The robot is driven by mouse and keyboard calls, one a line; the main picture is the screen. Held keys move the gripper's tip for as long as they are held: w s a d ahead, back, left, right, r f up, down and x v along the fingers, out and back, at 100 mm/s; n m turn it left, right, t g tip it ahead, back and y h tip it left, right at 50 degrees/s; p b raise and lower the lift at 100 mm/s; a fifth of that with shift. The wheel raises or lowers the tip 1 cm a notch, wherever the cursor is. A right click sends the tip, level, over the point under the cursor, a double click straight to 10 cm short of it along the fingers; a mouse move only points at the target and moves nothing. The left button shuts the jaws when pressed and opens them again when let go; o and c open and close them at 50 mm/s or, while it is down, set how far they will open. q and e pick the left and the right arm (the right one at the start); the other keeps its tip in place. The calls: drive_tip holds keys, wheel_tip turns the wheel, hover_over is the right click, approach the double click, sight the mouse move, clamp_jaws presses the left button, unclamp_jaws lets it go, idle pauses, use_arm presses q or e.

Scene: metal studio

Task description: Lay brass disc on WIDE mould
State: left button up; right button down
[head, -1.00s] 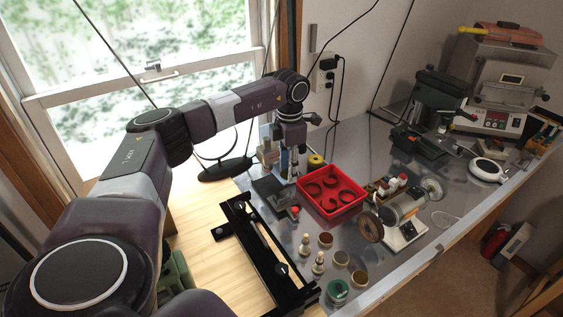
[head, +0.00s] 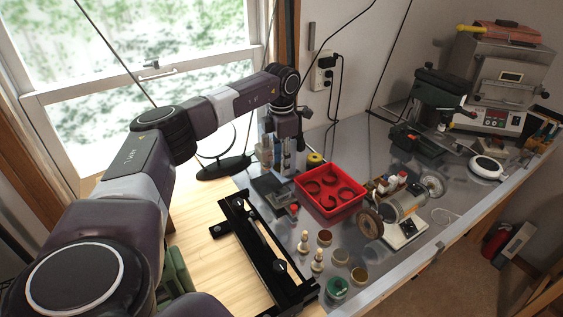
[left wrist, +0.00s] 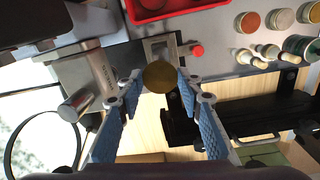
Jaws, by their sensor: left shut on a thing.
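The brass disc (left wrist: 160,77) is a flat, round, dull gold piece between the fingertips of my left gripper (left wrist: 158,84) in the left wrist view. Both blue-padded fingers are shut on it. In the head view my left gripper (head: 287,172) points down over the back left of the bench, and the disc cannot be made out. A steel plate or block (left wrist: 165,48) with a red knob (left wrist: 197,50) lies below and beyond the disc. I cannot read a WIDE marking, so which piece is that mould is unclear. My right gripper is not seen.
A red tray (head: 360,204) with dark curved pieces stands right of the gripper. A black rail frame (head: 262,252) lies in front. Small jars (head: 341,257) and pegs (head: 317,262) are at front right.

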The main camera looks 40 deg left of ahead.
use_arm(q)
drive_tip(key=shift+w+d, duration=0.1)
drive_tip(key=shift+d, duration=0.05)
idle(0.3)
drive_tip(key=shift+p, duration=0.4)
drive_tip(key=shift+f, duration=0.25)
drive_tip(key=shift+f+b, duration=1.2)
drive_tip(key=b, duration=0.4)
hover_over(282, 193)
drive_tip(key=shift+f, duration=3.15)
drive_tip(key=shift+f+b, duration=0.4)
drive_tip(key=shift+f, duration=0.05)
drive_tip(key=o, duration=1.1)
